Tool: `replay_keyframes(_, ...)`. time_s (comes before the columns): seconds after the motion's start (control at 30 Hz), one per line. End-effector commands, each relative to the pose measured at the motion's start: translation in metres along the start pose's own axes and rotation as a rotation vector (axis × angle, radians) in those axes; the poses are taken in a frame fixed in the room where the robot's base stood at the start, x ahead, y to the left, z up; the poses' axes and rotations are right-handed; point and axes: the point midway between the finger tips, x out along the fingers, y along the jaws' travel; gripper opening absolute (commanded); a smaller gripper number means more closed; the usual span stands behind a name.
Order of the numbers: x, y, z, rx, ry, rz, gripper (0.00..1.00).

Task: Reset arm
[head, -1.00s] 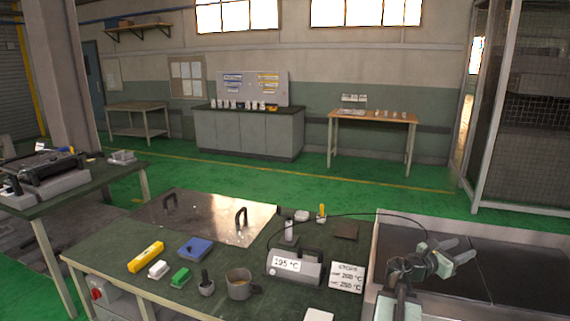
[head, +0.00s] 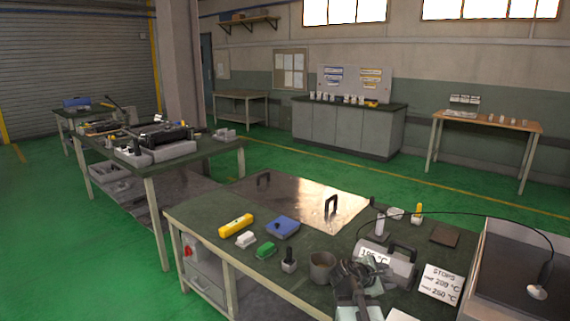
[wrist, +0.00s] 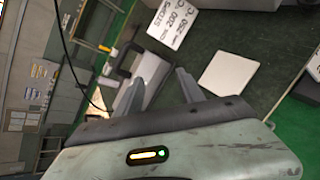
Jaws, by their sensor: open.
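My gripper (head: 362,272) is folded low over the front of the green bench, in front of the grey instrument (head: 398,268), and partly hides its temperature display. In the wrist view my gripper (wrist: 160,82) has its two fingers spread apart with nothing held between them. The grey instrument (wrist: 150,68) shows beyond the fingers there. The STOPS card (head: 442,285) is to the right of my gripper, and it also shows in the wrist view (wrist: 175,25). A metal probe (head: 537,292) on a black cable lies at the far right, apart from my gripper.
A dark-topped unit (head: 505,260) stands at right. Green floor (head: 80,230) is open at left.

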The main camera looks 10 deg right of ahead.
Motion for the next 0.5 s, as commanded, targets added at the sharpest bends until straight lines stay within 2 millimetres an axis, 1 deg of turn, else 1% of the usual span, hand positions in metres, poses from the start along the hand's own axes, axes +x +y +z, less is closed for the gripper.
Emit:
replay_keyframes(0.03,-0.015,-0.007,-0.046,0.088,0.086,-0.032,0.46)
replay_keyframes(0.07,-0.026,-0.013,-0.069,0.15,0.136,-0.064,0.46)
replay_keyframes(0.1,-0.04,-0.021,-0.098,0.23,0.198,-0.114,0.46)
replay_keyframes(0.17,-0.062,-0.034,-0.137,0.349,0.281,-0.203,0.46)
replay_keyframes(0.2,-0.076,-0.044,-0.159,0.424,0.326,-0.27,0.46)
replay_keyframes(0.27,-0.097,-0.059,-0.186,0.533,0.378,-0.38,0.46)
replay_keyframes(0.3,-0.111,-0.069,-0.202,0.608,0.405,-0.461,0.46)
replay_keyframes(0.33,-0.121,-0.077,-0.211,0.667,0.419,-0.53,0.46)
replay_keyframes(0.4,-0.144,-0.095,-0.228,0.817,0.428,-0.709,0.46)
replay_keyframes(0.5,-0.174,-0.115,-0.243,0.989,0.393,-0.934,0.46)
